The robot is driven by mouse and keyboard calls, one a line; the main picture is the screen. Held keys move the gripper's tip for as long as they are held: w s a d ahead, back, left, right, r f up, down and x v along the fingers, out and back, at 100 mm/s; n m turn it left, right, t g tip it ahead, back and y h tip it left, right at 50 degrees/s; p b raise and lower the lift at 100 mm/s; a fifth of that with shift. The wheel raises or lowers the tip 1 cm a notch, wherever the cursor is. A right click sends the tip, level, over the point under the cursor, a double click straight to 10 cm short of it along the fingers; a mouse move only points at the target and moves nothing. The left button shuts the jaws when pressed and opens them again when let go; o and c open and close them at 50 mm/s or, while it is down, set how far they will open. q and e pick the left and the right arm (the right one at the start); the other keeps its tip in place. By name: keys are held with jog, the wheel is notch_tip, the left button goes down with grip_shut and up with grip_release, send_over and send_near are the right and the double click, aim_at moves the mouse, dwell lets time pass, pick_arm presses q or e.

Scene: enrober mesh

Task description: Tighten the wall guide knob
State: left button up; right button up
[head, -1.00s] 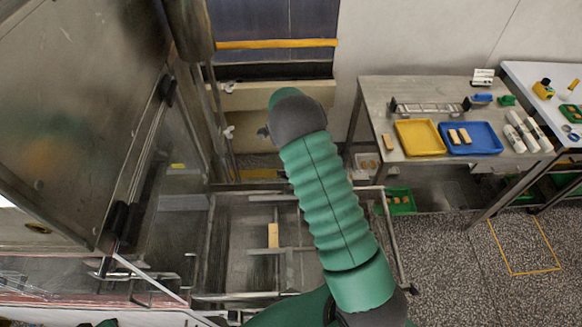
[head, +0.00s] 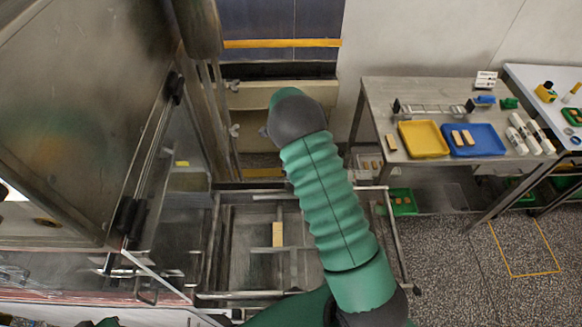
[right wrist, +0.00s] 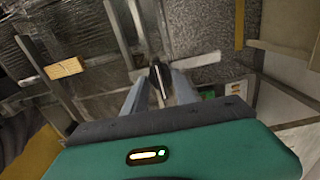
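My right arm fills the middle of the head view in a green sleeve; its gripper is hidden there. In the right wrist view my right gripper (right wrist: 160,78) has its two grey fingers apart. A small dark knob-like piece (right wrist: 158,72) appears in line with the gap between the fingertips, at the end of a pale bar. I cannot tell whether it is the wall guide knob, or whether the fingers touch it. In the head view a pale wing-shaped knob (head: 234,130) sits on the machine left of my arm, with another above it. My left gripper is not in view.
An open metal frame (head: 220,240) with a tan block (head: 278,234) lies below my arm. A tilted metal panel (head: 80,110) stands at left. A steel table (head: 375,110) at right holds a yellow tray (head: 423,127) and a blue tray (head: 490,145). Speckled floor is free at lower right.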

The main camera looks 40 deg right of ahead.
jog(key=r+b, duration=0.1)
jog(key=r, duration=0.4)
jog(key=r+b, duration=0.1)
jog(key=r, duration=0.2)
jog(key=shift+d+b, duration=0.3)
jog(key=shift+d, duration=0.1)
notch_tip(320, 180, up, 9)
jog(key=b, duration=0.1)
jog(key=shift+a, duration=0.45)
jog(key=shift+w+d+f, duration=0.1)
jog(key=shift+d+f, duration=0.1)
jog(key=shift+d, duration=0.05)
